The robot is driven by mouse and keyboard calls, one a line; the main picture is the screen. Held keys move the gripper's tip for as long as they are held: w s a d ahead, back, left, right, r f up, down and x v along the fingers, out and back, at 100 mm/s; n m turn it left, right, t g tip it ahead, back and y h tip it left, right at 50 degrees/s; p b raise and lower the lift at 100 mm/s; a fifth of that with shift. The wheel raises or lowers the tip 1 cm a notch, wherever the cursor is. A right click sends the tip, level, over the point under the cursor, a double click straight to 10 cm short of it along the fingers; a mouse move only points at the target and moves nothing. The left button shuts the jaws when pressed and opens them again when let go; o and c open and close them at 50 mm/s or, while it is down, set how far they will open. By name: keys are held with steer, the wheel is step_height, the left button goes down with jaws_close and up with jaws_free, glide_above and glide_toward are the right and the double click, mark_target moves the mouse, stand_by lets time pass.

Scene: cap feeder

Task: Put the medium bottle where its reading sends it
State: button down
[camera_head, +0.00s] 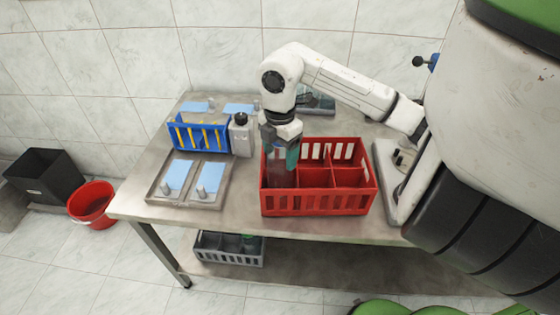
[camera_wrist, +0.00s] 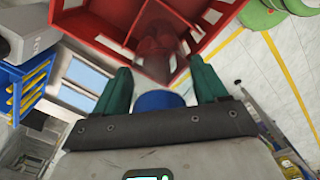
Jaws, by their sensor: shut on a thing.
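My gripper (camera_head: 280,153) has green fingers and points down over the left part of the red divided crate (camera_head: 318,206). It is shut on a clear bottle with a blue cap (camera_wrist: 158,100). The clear bottle body (camera_wrist: 158,66) extends away from the fingers toward the inside of the red crate, which also shows in the wrist view (camera_wrist: 100,28). In the head view the bottle is mostly hidden by the fingers and crate wall. I cannot tell whether its base touches the crate floor. No reading shows clearly.
A blue rack with yellow dividers (camera_head: 186,137) and a grey black-capped container (camera_head: 241,137) stand left of the crate. Trays with blue cards (camera_head: 163,197) lie at the table's front left. A grey crate (camera_head: 216,257) sits below; a red bucket (camera_head: 91,205) and black bin (camera_head: 40,176) stand on the floor.

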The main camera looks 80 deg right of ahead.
steer(key=shift+f, duration=2)
steer(key=shift+f, duration=0.15)
steer(key=shift+c, duration=0.2)
jaws_free()
steer(key=shift+r, duration=0.2)
